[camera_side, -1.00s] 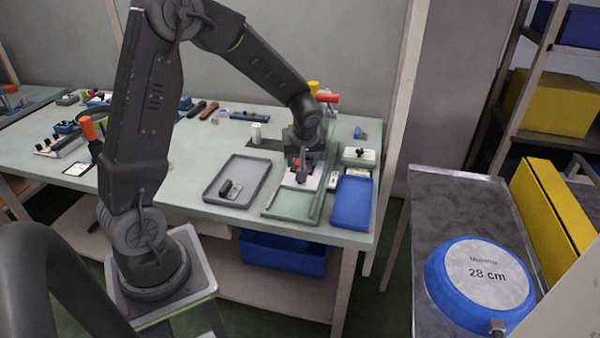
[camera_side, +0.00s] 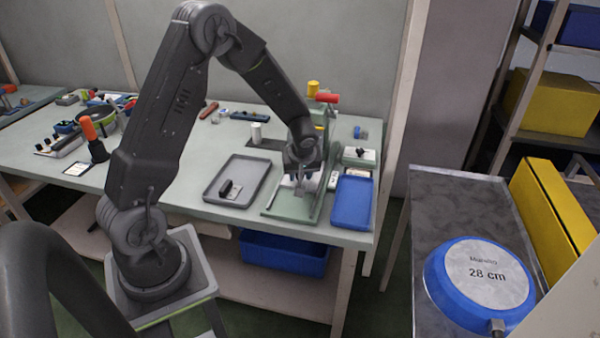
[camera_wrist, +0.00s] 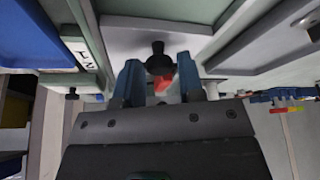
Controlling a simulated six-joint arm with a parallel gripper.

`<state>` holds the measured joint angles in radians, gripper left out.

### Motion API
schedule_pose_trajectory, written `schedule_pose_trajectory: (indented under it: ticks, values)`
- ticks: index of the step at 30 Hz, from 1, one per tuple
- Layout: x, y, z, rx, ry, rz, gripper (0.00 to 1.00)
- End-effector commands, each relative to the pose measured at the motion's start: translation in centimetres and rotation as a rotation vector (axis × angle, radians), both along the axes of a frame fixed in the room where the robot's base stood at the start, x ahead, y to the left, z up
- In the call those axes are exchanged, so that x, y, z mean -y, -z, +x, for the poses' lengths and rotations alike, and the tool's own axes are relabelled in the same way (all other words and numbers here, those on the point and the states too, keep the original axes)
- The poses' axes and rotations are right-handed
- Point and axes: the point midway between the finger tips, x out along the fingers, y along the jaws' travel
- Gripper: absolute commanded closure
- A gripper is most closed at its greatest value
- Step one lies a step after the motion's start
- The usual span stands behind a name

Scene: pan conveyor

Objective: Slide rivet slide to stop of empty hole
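In the wrist view, a black knob (camera_wrist: 158,60) stands on a pale plate (camera_wrist: 120,35); I take these to be the rivet slide and its surface. My gripper (camera_wrist: 160,78) has its two blue fingers apart, one on each side of the knob in the picture, with gaps visible. A small red part (camera_wrist: 163,83) shows between the fingers. In the side view, my gripper (camera_side: 301,178) is low over the green fixture (camera_side: 290,207) and covers much of it. The empty hole and the stop cannot be made out.
A blue tray (camera_side: 352,203) lies right of the fixture, and a grey tray (camera_side: 237,181) with a black-handled part lies left. A white block with a black knob (camera_side: 359,154) is behind the blue tray. A red-and-yellow handled device (camera_side: 326,97) stands behind my gripper.

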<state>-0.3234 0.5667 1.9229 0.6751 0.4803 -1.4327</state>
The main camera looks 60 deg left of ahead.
Motion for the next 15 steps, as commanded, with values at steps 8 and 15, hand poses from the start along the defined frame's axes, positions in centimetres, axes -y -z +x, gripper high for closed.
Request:
schedule_pose_trajectory:
  ticks: [8,15]
  values:
    - [0.02,-0.02,-0.01,0.0,0.0,0.0,0.92]
    - [0.03,-0.03,0.0,0.0,0.0,0.0,1.0]
